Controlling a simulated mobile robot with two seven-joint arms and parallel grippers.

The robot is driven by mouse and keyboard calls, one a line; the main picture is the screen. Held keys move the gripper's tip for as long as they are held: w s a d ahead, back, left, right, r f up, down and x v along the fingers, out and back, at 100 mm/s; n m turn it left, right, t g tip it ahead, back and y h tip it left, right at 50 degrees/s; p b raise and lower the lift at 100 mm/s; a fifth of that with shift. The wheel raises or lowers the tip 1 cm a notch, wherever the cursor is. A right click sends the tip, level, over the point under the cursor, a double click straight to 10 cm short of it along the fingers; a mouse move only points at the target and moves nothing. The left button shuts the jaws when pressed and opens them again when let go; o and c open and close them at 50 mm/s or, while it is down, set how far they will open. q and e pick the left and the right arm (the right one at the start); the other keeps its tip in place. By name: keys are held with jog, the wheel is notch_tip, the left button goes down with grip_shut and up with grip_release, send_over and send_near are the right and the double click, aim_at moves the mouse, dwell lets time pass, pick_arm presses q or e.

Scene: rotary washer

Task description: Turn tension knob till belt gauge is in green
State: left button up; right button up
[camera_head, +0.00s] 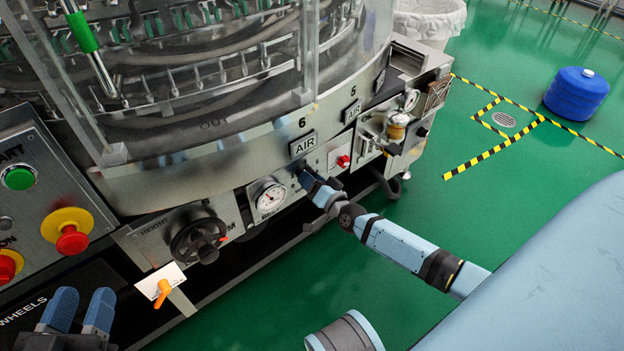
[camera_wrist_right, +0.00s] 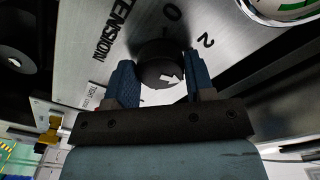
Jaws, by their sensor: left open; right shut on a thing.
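The tension knob (camera_wrist_right: 160,62) is a round black knob with a white arrow, on a metal panel marked TENSION, in the right wrist view. My right gripper (camera_wrist_right: 163,82) has its two blue fingers on either side of the knob and is shut on it. In the head view the right gripper (camera_head: 308,182) reaches the panel just right of the belt gauge and hides the knob. The belt gauge (camera_head: 267,197) is a round white dial; its needle zone is too small to read. Its rim also shows in the right wrist view (camera_wrist_right: 284,10). My left gripper (camera_head: 78,310) is open and empty at bottom left.
A black height handwheel (camera_head: 199,241) sits left of the gauge. An orange lever (camera_head: 162,292) on a white plate is below it. Red and green buttons (camera_head: 19,178) line the left panel. A red AIR knob (camera_head: 343,161) lies right of my right gripper.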

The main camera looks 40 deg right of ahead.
jog(key=m, duration=0.5)
jog(key=shift+m, duration=0.3)
dwell(0.4)
jog(key=o, duration=0.9)
pick_arm(q)
jog(key=s+n+p, duration=0.1)
jog(key=p, duration=0.1)
jog(key=s+d+n+g+p, duration=0.1)
jog(key=p, duration=0.1)
jog(key=shift+s+d+f+n+y, duration=0.1)
jog(key=shift+f+n+y, duration=0.1)
jog(key=shift+n+y, duration=0.1)
pick_arm(e)
jog(key=s, duration=0.9)
jog(key=s+d, duration=0.1)
jog(key=s, duration=0.4)
pick_arm(q)
jog(key=shift+r, duration=0.4)
